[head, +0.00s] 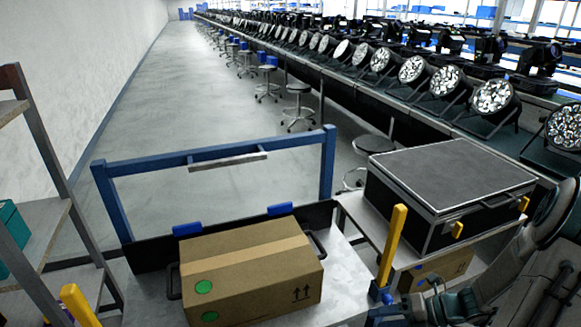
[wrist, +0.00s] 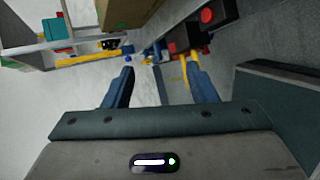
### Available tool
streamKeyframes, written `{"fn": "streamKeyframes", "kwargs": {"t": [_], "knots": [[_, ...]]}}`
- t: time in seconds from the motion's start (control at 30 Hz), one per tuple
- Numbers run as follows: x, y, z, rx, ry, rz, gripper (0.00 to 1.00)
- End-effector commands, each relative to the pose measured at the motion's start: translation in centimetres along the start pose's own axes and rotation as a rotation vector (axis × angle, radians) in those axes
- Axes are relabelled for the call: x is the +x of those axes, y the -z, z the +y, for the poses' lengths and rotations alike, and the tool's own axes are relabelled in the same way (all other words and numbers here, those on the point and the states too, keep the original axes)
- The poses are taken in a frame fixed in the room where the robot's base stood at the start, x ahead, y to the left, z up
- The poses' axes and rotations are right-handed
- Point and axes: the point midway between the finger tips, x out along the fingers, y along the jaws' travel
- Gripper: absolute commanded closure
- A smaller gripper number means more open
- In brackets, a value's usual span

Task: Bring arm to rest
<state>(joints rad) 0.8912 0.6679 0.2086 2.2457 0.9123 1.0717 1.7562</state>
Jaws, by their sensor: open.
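My gripper (wrist: 160,75) shows in the wrist view with its two dark blue fingers spread apart. No object is held between them; floor and blurred cart parts show beyond. In the head view my arm (head: 545,245) is folded in at the lower right, beside the black case, and the fingers are hard to make out there.
A cardboard box (head: 250,270) with green dots sits on a cart with a blue frame (head: 215,155). A black case (head: 450,190) stands on a side table close to my arm. Shelving (head: 45,150) is at left.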

Motion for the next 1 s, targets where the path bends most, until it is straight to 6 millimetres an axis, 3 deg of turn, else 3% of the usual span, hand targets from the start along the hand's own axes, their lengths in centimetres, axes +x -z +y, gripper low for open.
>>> {"fn": "streamKeyframes", "kwargs": {"t": [0.1, 0.43, 0.8, 1.0], "knots": [[-0.1, 0.8, 3.2, -0.328, 0.096, 0.133, 0.48], [-1.1, 3.6, 10.4, -1.225, 0.232, 0.536, 0.48], [-3.6, 6.3, 17.6, -2.189, 0.219, 1.060, 0.48], [-5.2, 7.6, 20.9, -2.631, 0.154, 1.368, 0.48]]}}
